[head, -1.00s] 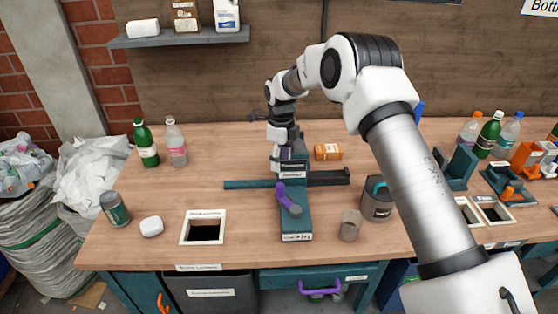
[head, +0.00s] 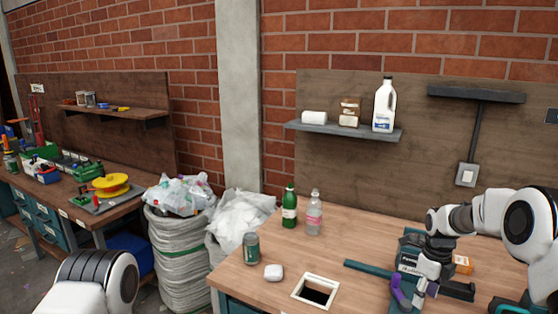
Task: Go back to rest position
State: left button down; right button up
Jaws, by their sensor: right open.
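My right arm comes in from the right edge of the head view, white with black joints. Its gripper (head: 427,272) is open and hangs over the teal press (head: 408,248) with the purple handle (head: 402,292) on the wooden workbench. I see nothing held in it. It overlaps the press in the picture, so I cannot tell whether they touch. A white and black part of my left arm shows at the lower left. My left gripper is outside the view.
The workbench (head: 262,292) bears a green bottle (head: 289,208), a clear bottle (head: 313,213), a can (head: 251,248), a white lump (head: 273,272) and a framed hole (head: 315,291). Full sacks (head: 180,250) stand left of it. A shelf (head: 345,131) hangs above.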

jog(key=s+a+f+n+g+b, duration=0.1)
jog(key=s+a+f+g, duration=0.15)
jog(key=s+f, duration=0.55)
jog(key=s+a+f+n+g+b, duration=0.1)
jog(key=s+a+f, duration=0.4)
jog(key=f, duration=0.5)
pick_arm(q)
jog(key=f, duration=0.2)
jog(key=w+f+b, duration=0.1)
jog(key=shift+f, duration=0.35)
pick_arm(e)
jog(key=s+a+f+n+t, duration=0.1)
jog(key=s+f+n, duration=0.1)
jog(key=s+n, duration=0.6)
jog(key=s+a+f+n+t, duration=0.1)
jog(key=s+a+f+n, duration=0.1)
jog(key=s+n, duration=0.6)
jog(key=s+a+f+n+t, duration=0.1)
jog(key=s+f+n+t, duration=0.1)
jog(key=s+n, duration=0.7)
jog(key=shift+a+f+n, duration=0.25)
jog(key=shift+f+n, duration=0.5)
jog(key=shift+n, duration=0.35)
